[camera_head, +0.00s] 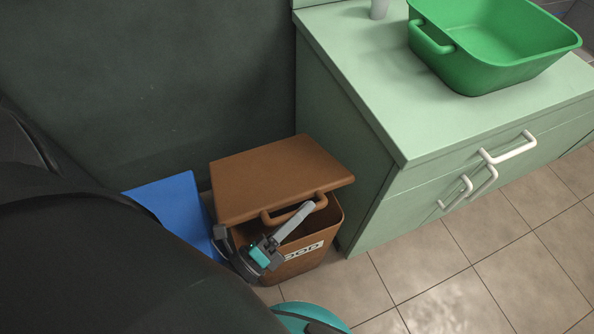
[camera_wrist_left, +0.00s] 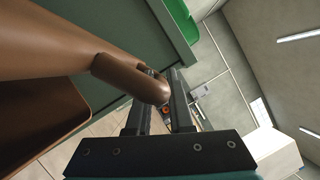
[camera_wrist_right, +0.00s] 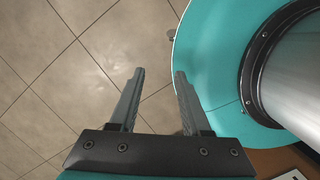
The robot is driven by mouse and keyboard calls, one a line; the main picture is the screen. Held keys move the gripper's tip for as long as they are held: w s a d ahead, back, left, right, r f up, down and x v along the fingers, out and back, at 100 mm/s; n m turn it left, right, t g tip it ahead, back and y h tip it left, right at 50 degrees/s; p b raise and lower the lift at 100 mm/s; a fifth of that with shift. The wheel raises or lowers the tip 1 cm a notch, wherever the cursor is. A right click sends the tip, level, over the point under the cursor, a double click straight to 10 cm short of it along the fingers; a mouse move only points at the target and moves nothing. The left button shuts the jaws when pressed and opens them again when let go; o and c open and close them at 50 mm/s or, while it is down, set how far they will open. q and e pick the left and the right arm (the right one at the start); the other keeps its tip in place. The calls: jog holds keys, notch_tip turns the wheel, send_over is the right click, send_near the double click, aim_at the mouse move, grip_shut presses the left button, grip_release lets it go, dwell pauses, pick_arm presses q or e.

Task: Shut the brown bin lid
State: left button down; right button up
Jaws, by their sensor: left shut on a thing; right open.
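The brown bin (camera_head: 322,229) stands on the floor between the blue bin and the green cabinet, with a white label on its front. Its brown lid (camera_head: 280,175) is partly open, its front edge raised above the rim with a dark gap beneath. My left gripper (camera_head: 309,206) is at the front of the lid, shut on the lid handle (camera_head: 268,218). In the left wrist view the handle (camera_wrist_left: 150,90) lies between the fingers. My right gripper (camera_wrist_right: 159,74) is open and empty above the floor tiles; it is not seen in the head view.
A blue bin (camera_head: 175,205) stands left of the brown bin. The green cabinet (camera_head: 350,150) stands close on the right, with white drawer handles and a green basin (camera_head: 480,60) on top. A dark wall (camera_head: 150,80) is behind. The tiled floor (camera_head: 480,260) at right is clear.

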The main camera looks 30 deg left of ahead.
jog(key=w+a+r+t+y+b, duration=0.1)
jog(key=w+a+r+t+b, duration=0.15)
jog(key=w+r, duration=0.4)
jog(key=w+a+r+t+b, duration=0.1)
jog(key=w+r+t+b, duration=0.15)
jog(key=w, duration=0.65)
notch_tip(320, 180, up, 10)
jog(key=f+t+b, duration=0.1)
jog(key=t+b, duration=0.1)
jog(key=b, duration=0.2)
pick_arm(q)
jog(key=s+d+f+b, duration=0.1)
jog(key=d+f+b, duration=0.1)
jog(key=f, duration=0.6)
jog(key=s+d+f+m+b, duration=0.1)
jog(key=d+f+b, duration=0.1)
jog(key=f, duration=0.7)
jog(key=shift+f+h+b, duration=0.15)
jog(key=shift+h+b, duration=0.25)
jog(key=shift+b, duration=0.25)
pick_arm(e)
jog(key=w+a+r+t+y, duration=0.2)
jog(key=w+a+t+y, duration=0.3)
jog(key=a+t, duration=0.5)
jog(key=shift+w+a+r+y, duration=0.2)
jog(key=shift+w+a+y, duration=0.15)
jog(key=shift+w, duration=0.25)
